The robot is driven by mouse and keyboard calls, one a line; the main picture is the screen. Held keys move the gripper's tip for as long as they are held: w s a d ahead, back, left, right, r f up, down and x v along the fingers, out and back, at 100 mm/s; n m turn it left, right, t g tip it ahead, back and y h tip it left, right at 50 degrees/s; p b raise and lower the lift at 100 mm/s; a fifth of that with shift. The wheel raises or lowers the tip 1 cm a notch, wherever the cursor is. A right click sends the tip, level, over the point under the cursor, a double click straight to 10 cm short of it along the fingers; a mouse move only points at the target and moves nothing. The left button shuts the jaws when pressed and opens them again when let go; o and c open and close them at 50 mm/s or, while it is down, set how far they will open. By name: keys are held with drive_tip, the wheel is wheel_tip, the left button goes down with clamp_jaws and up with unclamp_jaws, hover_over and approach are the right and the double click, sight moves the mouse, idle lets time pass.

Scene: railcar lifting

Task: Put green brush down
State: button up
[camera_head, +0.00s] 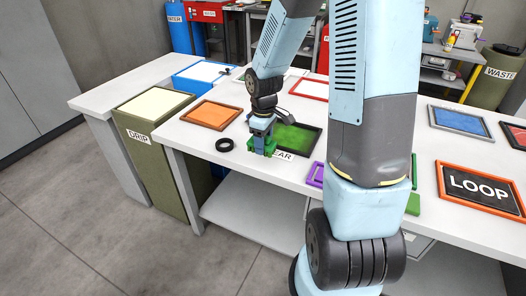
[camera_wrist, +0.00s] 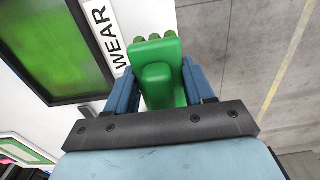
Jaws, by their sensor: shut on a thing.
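The green brush (camera_wrist: 162,75) is between the two blue fingers of my gripper (camera_wrist: 160,85) in the wrist view. My gripper (camera_head: 262,142) is shut on it. In the head view the green brush (camera_head: 271,148) shows low at the fingers, close over the table's front edge, beside the green-filled tray with a dark frame (camera_head: 297,136). That tray also shows at the left in the wrist view (camera_wrist: 58,50), with the WEAR label (camera_wrist: 104,35) between it and the brush. I cannot tell whether the brush touches the table.
A black ring (camera_head: 224,145) lies left of my gripper on the white table (camera_head: 182,137). An orange tray (camera_head: 211,115) is behind it. A LOOP tray (camera_head: 480,187) is at the right. My arm hides the table's middle.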

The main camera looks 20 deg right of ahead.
drive_tip(key=shift+w+d+f, duration=0.2)
drive_tip(key=shift+w+f, duration=0.5)
drive_tip(key=shift+f, duration=0.15)
drive_tip(key=shift+w+d+f, duration=0.15)
drive_tip(key=shift+w+f, duration=0.5)
drive_tip(key=shift+f, duration=1.75)
drive_tip(key=o, duration=1.1)
drive_tip(key=shift+f, duration=0.1)
